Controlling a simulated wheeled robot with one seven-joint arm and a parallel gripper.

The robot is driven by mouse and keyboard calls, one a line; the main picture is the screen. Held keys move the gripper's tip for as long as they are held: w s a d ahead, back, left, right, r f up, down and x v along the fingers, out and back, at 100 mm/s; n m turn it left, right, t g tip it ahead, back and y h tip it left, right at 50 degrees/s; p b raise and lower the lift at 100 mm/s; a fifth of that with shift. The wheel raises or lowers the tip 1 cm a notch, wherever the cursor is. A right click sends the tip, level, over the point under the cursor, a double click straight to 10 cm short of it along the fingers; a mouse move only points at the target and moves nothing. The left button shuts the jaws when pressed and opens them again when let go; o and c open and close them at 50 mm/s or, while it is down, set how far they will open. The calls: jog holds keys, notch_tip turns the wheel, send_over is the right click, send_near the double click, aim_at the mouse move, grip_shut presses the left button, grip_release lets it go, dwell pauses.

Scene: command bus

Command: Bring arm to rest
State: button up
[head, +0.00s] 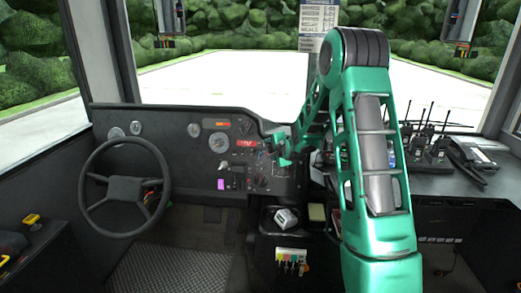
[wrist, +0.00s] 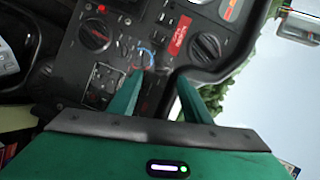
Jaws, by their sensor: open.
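My green arm rises in the right half of the head view and bends over toward the dashboard. My gripper (head: 283,148) is at the right part of the dashboard (head: 180,150), in front of its knobs and switches. In the wrist view my gripper (wrist: 158,98) shows two green fingers spread apart with nothing between them. A blue-ringed knob (wrist: 147,56) lies just beyond the left finger; whether they touch I cannot tell. Black knobs (wrist: 95,35) and a red label (wrist: 181,35) are close by.
A steering wheel (head: 124,186) stands at the left. Several handheld radios (head: 428,150) stand on the right counter. A small white box (head: 286,218) and hanging keys (head: 291,262) are on the centre console. The windshield is behind the dashboard. Open floor (head: 165,268) lies at the lower left.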

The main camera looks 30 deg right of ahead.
jog(key=s+a+r+n+g+y, duration=0.1)
jog(key=s+a+n+g, duration=0.2)
jog(key=s, duration=1.5)
jog(key=s+a+r+n+g+y, duration=0.1)
jog(key=s+a+n+g, duration=0.3)
jog(key=s, duration=1.5)
jog(key=s+a+r+n+g, duration=0.3)
jog(key=s+n+g, duration=0.2)
jog(key=s, duration=1.4)
jog(key=shift+a+r+n+g+y, duration=0.3)
jog(key=shift+g+y, duration=0.1)
jog(key=shift+g, duration=0.2)
jog(key=shift+w+f, duration=0.3)
jog(key=shift+w, duration=0.35)
